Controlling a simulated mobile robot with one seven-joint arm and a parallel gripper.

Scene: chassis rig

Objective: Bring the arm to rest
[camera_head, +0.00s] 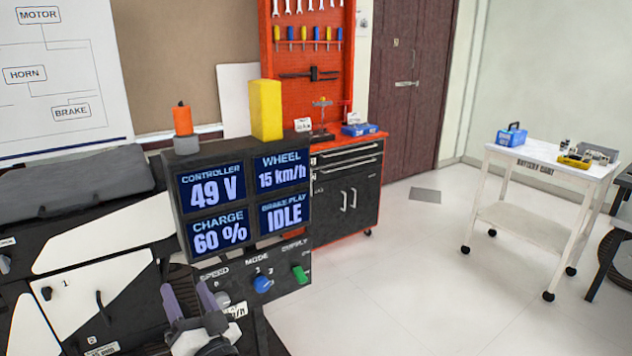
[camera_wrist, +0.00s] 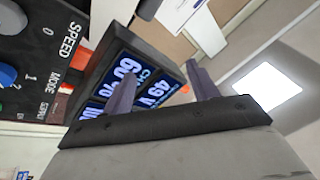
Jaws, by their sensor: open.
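My gripper (camera_head: 187,302) is in the lower left of the head view, in front of the control panel. Its two purple-grey fingers point up and stand apart, with nothing between them. In the wrist view the open fingers of the gripper (camera_wrist: 163,88) show against the display box. The display box (camera_head: 178,215) reads 49 V, 15 km/h, 60 % and IDLE. Below it the panel carries a grey speed knob (camera_head: 222,299), a blue mode knob (camera_head: 262,284) and a green supply switch (camera_head: 299,273). The gripper is close to the speed knob; I cannot tell whether they touch.
An orange beacon (camera_head: 182,121) and a yellow block (camera_head: 265,110) stand on the display box. A black cabinet with red edges (camera_head: 346,190) stands behind. A white battery cart (camera_head: 535,166) is at the right. The floor (camera_head: 400,270) between is clear.

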